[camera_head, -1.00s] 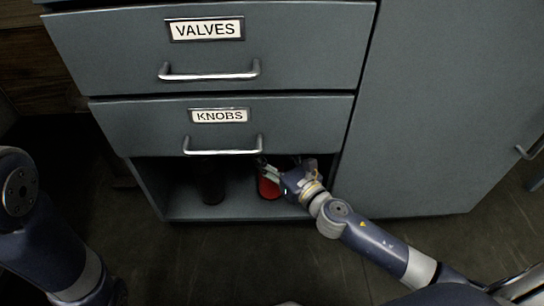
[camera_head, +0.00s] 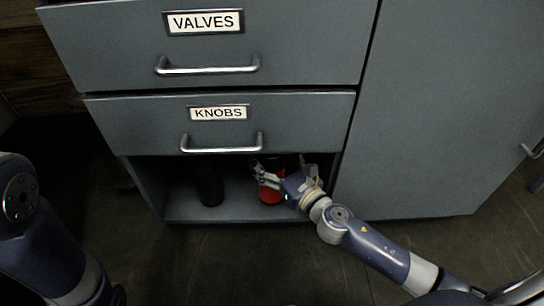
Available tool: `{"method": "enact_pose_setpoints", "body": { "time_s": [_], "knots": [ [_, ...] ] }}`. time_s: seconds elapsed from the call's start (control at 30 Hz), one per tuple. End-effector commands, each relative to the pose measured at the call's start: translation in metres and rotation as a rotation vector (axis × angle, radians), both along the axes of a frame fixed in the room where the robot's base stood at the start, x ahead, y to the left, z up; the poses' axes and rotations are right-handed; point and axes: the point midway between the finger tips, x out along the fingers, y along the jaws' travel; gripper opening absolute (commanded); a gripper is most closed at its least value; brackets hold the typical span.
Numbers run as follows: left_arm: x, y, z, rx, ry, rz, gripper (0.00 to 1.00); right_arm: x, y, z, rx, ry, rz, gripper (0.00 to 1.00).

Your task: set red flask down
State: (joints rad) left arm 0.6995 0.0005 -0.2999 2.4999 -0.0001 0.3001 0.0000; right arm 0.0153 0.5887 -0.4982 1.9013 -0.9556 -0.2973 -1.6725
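The red flask (camera_head: 271,195) stands upright on the floor of the open compartment under the KNOBS drawer, towards its right side. Its upper part is partly hidden by my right gripper (camera_head: 262,173). My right gripper reaches in from the right at the flask's upper part, and its fingers look spread apart. Whether a finger still touches the flask cannot be told. My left arm shows at the left edge, but its gripper is out of view.
A dark cylindrical thing (camera_head: 210,188) stands in the compartment left of the flask. The compartment floor (camera_head: 240,213) has a free gap between them. The KNOBS drawer (camera_head: 300,125) and VALVES drawer (camera_head: 310,45) above are shut. A plain cabinet front (camera_head: 440,110) is at right.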

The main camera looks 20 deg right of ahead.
Motion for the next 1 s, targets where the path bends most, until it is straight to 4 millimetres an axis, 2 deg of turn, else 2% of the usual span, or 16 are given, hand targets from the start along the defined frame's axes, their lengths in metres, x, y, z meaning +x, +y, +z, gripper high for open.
{"method": "enact_pose_setpoints", "body": {
  "time_s": [0.27,0.37,0.77,1.0],
  "knots": [
    [0.0,0.0,0.003,0.0,0.0,0.0,0.81,0.0,0.0,0.004,-0.001,0.0,0.0,0.77],
    [0.0,0.0,0.004,0.0,0.0,0.0,0.81,-0.006,-0.002,0.003,0.0,0.002,0.0,0.77],
    [0.0,0.0,0.01,0.0,0.0,0.0,0.81,-0.062,-0.018,0.002,0.0,0.004,-0.001,0.77],
    [0.0,0.0,0.004,0.0,-0.001,0.0,0.81,-0.093,-0.028,0.0,0.001,0.002,0.0,0.77]
  ]
}}
